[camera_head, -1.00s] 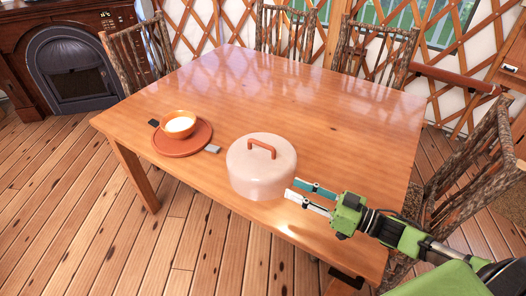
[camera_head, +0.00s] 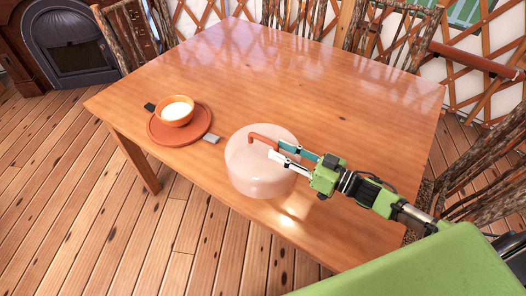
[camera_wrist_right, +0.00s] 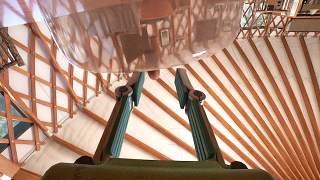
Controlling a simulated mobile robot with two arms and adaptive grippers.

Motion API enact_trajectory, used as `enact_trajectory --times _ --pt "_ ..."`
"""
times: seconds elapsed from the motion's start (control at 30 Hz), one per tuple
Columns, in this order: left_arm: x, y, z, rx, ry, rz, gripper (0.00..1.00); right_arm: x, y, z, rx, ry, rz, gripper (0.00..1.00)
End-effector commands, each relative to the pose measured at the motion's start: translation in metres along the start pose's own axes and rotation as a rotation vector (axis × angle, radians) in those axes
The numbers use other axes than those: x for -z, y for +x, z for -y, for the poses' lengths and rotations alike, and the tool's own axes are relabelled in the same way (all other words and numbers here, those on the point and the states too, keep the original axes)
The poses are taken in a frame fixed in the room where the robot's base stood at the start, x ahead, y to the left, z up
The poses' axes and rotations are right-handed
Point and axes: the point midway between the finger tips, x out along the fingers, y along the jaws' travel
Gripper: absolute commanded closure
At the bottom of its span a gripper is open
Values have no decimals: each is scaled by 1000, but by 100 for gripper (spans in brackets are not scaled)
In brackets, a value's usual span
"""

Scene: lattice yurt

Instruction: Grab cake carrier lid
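The cake carrier lid (camera_head: 252,175) is a pale pink, see-through dome with a brown bar handle (camera_head: 262,138) on top. It stands on the table near its front edge. My right gripper (camera_head: 274,148) reaches in from the right over the lid's top, its fingertips at the right end of the handle. In the right wrist view the lid's clear wall (camera_wrist_right: 150,35) fills the top, and the two fingers (camera_wrist_right: 160,75) are apart with nothing gripped between them. The handle cannot be made out there. My left gripper is not in view.
The wooden table (camera_head: 300,65) is clear behind the lid. To the lid's left, an orange bowl (camera_head: 175,111) with white contents sits on a round red-brown plate (camera_head: 165,133), with grey and dark pieces beside it. Twig chairs (camera_head: 395,38) stand around the table.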

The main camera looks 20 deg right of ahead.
Motion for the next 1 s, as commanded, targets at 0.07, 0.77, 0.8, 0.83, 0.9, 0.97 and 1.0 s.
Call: enact_trajectory --times 0.07,0.77,0.8,0.83,0.9,0.97,1.0 --pt "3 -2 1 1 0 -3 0 1 9 0 0 0 -1 70" --pt "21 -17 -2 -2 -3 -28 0 3 67 -7 0 0 1 70" --pt "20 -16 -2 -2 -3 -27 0 3 66 -7 0 0 1 70" --pt "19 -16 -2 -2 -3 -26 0 3 66 -7 0 0 1 70" --pt "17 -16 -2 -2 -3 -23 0 3 66 -7 0 0 1 70" --pt "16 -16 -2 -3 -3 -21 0 3 66 -7 0 0 1 85" --pt "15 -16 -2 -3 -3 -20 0 3 66 -7 0 0 1 96"
